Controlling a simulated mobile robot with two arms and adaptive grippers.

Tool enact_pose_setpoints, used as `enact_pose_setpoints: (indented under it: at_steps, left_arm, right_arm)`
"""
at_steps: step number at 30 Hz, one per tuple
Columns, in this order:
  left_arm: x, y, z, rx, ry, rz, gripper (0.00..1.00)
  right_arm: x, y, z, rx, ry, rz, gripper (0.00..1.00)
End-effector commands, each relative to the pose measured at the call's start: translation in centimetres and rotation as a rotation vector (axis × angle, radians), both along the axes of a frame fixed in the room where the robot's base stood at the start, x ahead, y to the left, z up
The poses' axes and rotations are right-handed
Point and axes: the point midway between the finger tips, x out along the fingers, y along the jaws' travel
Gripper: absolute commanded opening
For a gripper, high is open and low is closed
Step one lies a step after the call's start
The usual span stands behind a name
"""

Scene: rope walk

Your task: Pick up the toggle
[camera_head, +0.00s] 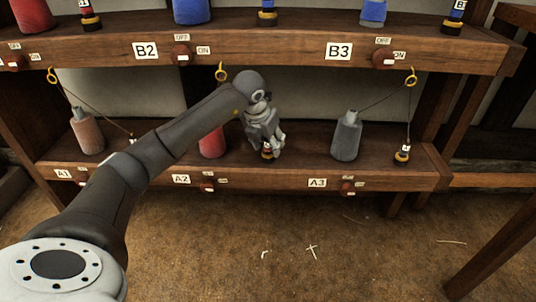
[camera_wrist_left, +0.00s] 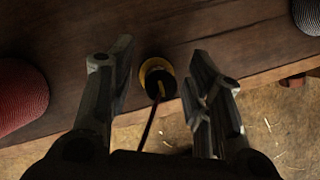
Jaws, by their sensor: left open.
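The toggle, a small black and yellow piece, stands on the lower shelf behind A2 (camera_head: 267,154), mostly hidden by my left gripper (camera_head: 264,146). In the left wrist view the toggle (camera_wrist_left: 155,71) lies between the two open fingers of my left gripper (camera_wrist_left: 158,72), with a thin cord running from it toward the camera. A gap shows on both sides, and the fingers do not visibly touch it. My right gripper is not in view.
A red spool (camera_head: 212,142) stands left of the gripper, and a grey spool (camera_head: 346,136) right of it. Another black and yellow piece (camera_head: 402,154) hangs or stands at A3's right on a cord. The upper shelf edge (camera_head: 280,52) lies above my arm.

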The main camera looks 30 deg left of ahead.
Motion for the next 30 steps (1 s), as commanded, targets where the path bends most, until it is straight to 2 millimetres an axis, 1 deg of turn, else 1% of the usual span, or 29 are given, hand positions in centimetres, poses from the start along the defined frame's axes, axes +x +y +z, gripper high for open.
enact_pose_setpoints:
  at_steps: [1,2,12,23,28,30]
  left_arm:
    - [0.0,0.0,0.0,0.000,0.000,0.000,0.46]
    - [0.0,0.0,0.0,0.000,0.000,0.000,0.44]
    - [0.0,0.0,0.0,0.000,0.000,0.000,0.00]
    - [-0.2,0.0,0.3,0.001,-0.001,0.000,0.00]
    - [-1.0,0.0,1.2,0.002,0.000,0.001,0.00]
    - [-1.5,-0.1,1.9,0.002,0.001,0.000,0.00]
  right_arm:
    - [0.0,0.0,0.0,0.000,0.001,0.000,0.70]
    - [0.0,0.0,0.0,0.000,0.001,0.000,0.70]
    - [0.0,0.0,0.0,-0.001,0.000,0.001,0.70]
    - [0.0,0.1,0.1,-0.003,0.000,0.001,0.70]
    - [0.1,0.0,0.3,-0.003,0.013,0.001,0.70]
    - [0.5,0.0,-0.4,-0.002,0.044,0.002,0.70]
